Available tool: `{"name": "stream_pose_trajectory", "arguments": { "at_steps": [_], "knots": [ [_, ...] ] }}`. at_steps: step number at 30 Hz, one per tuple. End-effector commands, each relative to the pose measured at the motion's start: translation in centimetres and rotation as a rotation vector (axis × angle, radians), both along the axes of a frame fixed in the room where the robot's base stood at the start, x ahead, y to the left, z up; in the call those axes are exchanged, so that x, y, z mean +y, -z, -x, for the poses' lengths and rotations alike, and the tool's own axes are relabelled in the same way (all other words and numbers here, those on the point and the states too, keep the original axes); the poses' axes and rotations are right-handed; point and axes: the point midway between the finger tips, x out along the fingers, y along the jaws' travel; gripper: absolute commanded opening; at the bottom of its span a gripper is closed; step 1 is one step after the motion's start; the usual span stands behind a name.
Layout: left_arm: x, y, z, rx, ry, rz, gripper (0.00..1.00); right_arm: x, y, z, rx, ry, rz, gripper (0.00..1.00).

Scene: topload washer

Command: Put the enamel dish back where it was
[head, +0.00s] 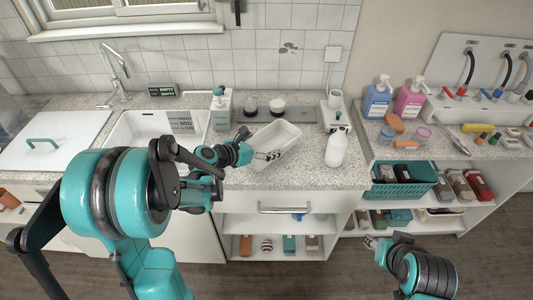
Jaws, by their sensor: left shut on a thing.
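The enamel dish (281,138) is a white, rectangular, open dish over the front part of the speckled counter, right of the soap dispenser bottle. My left gripper (270,155) reaches in from the left and is shut on the dish's near left rim. The dish looks slightly tilted; I cannot tell whether its underside touches the counter. My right gripper (372,242) is low at the right, in front of the shelves and away from the dish. Its fingers are too small to tell open from shut.
A white bottle (336,148) stands close right of the dish. A soap dispenser (221,110) stands to its left, beside the sink (145,125). A grey strip (298,113) with small pots lies behind. A teal basket (408,190) sits on the right shelf. Bare counter (300,176) shows in front.

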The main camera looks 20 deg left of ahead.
Motion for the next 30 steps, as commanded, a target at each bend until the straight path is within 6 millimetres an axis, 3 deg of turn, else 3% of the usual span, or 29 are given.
{"name": "stream_pose_trajectory", "arguments": {
  "at_steps": [3, 6, 17, 18, 19, 30],
  "knots": [
    [0.0, 2.3, 0.0, 0.0, 0.0, 0.0, 0.42, 0.0, 1.4, 0.0, 0.0, 0.0, 0.0, 0.4],
    [0.0, 3.4, 0.0, 0.0, 0.0, 0.001, 0.42, 0.0, 2.0, 0.0, 0.0, 0.0, 0.0, 0.4],
    [-0.1, 3.6, 0.0, 0.0, 0.0, 0.001, 0.42, 0.0, 2.2, 0.0, 0.0, 0.0, 0.0, 0.4],
    [-0.1, 3.6, 0.0, 0.0, 0.0, 0.0, 0.94, 0.0, 2.1, 0.0, 0.0, 0.0, 0.0, 0.4],
    [-0.1, 3.6, 0.0, 0.0, 0.0, 0.0, 1.0, 0.0, 2.1, 0.0, 0.0, 0.0, 0.0, 0.4],
    [-0.1, 3.4, 0.0, 0.0, 0.0, 0.0, 1.0, 0.0, 1.9, 0.0, 0.0, 0.0, 0.0, 0.4]
  ]
}}
